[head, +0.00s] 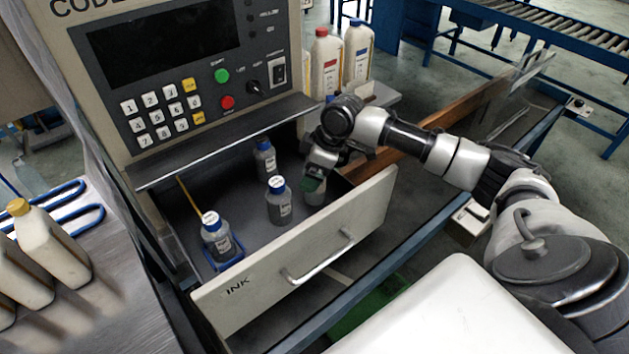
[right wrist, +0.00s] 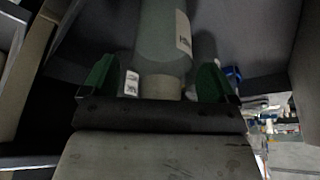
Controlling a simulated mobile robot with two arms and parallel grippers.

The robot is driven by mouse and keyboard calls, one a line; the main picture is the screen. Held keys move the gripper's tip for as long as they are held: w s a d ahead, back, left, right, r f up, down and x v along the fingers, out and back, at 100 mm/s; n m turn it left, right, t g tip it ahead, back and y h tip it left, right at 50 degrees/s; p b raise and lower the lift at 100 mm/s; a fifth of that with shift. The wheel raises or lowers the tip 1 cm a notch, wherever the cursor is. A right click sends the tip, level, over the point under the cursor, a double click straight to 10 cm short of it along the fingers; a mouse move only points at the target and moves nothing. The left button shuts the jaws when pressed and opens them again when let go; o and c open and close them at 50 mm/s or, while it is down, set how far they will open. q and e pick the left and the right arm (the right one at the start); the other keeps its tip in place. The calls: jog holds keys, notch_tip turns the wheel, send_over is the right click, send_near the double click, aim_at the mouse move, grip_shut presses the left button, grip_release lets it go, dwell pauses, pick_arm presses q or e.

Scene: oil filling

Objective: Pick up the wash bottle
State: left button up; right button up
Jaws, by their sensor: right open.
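An open drawer labelled INK (head: 293,262) holds several small grey bottles with white labels. My right gripper (head: 312,182) reaches down into the drawer's right side, over a grey bottle (head: 316,197) partly hidden by it. In the right wrist view, the green fingers of my right gripper (right wrist: 156,80) are apart, one on each side of this bottle (right wrist: 165,35), with gaps showing. I cannot tell for sure which bottle is the wash bottle. Blue-capped bottles stand at the middle (head: 279,207), back (head: 265,163) and front left (head: 216,243). My left gripper is out of view.
The front-left bottle sits in a blue holder (head: 231,266) beside a yellow stick (head: 188,195). The control panel (head: 160,75) overhangs the drawer's back. Large white bottles with red (head: 325,65) and blue (head: 357,55) caps stand behind. Cream bottles (head: 45,235) stand at left.

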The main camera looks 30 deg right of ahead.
jog(key=c, duration=1.1)
